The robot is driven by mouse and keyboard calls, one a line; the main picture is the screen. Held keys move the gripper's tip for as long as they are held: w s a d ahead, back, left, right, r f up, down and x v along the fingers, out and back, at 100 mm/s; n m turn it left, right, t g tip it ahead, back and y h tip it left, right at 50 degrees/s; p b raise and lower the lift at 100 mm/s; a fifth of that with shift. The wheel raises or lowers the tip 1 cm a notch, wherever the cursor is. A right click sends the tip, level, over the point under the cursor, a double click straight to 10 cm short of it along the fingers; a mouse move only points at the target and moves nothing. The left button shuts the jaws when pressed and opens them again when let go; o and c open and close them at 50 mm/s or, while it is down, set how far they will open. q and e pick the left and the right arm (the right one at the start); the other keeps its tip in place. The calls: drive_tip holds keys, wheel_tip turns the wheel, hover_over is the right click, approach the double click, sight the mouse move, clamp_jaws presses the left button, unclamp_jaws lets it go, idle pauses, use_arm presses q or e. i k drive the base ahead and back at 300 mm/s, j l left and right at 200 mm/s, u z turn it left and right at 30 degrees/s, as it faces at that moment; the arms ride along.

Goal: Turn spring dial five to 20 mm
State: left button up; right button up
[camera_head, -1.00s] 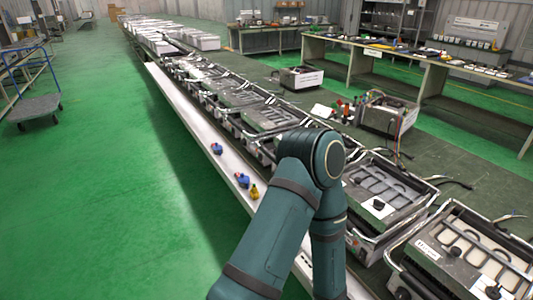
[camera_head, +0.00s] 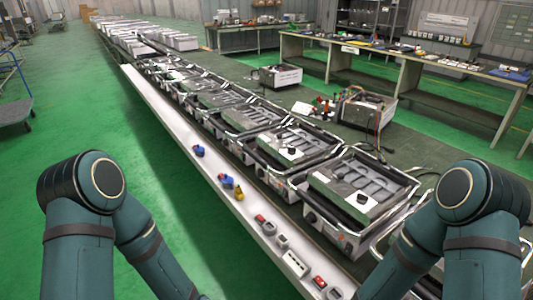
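A row of heating-element units runs along the long bench. The nearest fully visible unit (camera_head: 352,212) has a metal frame, grey slats and a dark round knob (camera_head: 363,198) on its top plate. A second unit (camera_head: 296,150) behind it carries a similar dark knob (camera_head: 291,151). Which part is spring dial five I cannot tell, and no 20 mm marking is readable. My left arm stands at the lower left and my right arm at the lower right. Both forearms run down out of the frame, so neither gripper shows. The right arm covers part of the closest unit.
The bench's pale front ledge (camera_head: 205,178) holds blue pieces (camera_head: 198,151), a yellow piece (camera_head: 238,194), red-and-grey switches (camera_head: 262,221) and a white block (camera_head: 292,264). Green floor (camera_head: 130,135) is clear on the left. A worktable (camera_head: 405,75) stands at the back right.

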sight(291, 151)
drive_tip(key=u, duration=0.1)
drive_tip(key=i+j+z, duration=0.15)
drive_tip(key=z, duration=1.2)
drive_tip(key=j+z, duration=0.65)
drive_tip(key=j, duration=0.3)
drive_tip(key=j+z, duration=0.15)
drive_tip(key=j, duration=0.3)
drive_tip(key=k+j+z, duration=0.1)
drive_tip(key=j, duration=0.4)
